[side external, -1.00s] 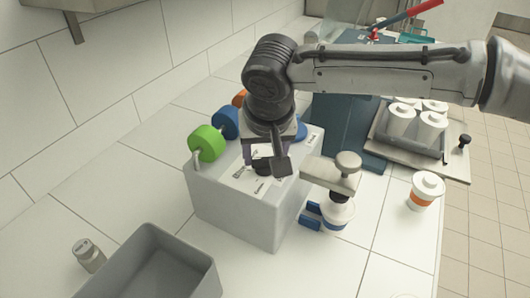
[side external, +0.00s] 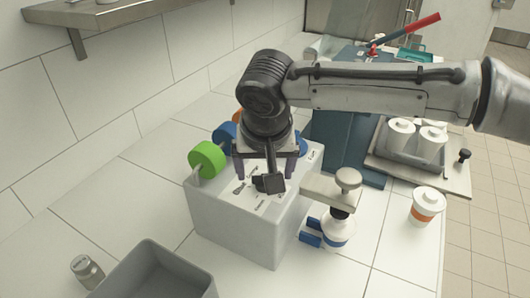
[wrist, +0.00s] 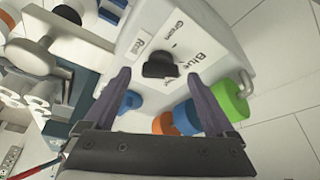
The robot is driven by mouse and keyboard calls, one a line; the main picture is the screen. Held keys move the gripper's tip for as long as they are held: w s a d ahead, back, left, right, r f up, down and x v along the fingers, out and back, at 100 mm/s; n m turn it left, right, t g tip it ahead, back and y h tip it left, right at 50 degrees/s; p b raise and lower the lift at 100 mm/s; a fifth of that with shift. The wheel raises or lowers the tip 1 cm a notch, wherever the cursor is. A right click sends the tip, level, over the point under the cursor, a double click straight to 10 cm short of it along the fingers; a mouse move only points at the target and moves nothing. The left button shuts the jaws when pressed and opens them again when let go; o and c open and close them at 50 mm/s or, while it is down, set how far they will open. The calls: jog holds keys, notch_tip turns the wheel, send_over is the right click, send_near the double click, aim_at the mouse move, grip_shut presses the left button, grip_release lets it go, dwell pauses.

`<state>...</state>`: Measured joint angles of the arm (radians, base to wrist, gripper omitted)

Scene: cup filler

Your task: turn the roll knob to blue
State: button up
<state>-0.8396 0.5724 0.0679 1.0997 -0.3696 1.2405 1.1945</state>
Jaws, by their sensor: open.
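The black roll knob (wrist: 160,66) sits on the top face of the light grey box (side external: 245,230). In the wrist view the labels "Green" and "Blue" (wrist: 199,61) are printed around it, with "Roll" to its left. The knob's bar lies roughly across the picture; I cannot tell which end is its pointer. My gripper (wrist: 158,76) is open, its purple fingers apart on either side of the knob in that view. In the side view my gripper (side external: 265,174) is over the box top and partly hides the knob. Whether a finger touches it is unclear.
Green (side external: 207,159), blue (side external: 226,135) and orange rolls are along the box's far-left side. A press arm with a cup (side external: 337,230) is at its right. A grey bin (side external: 150,275) stands in front. An orange-banded cup (side external: 426,206) and a tray of white cups are further right.

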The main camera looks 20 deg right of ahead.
jog(key=v, duration=1.3)
jog(key=shift+s, duration=0.15)
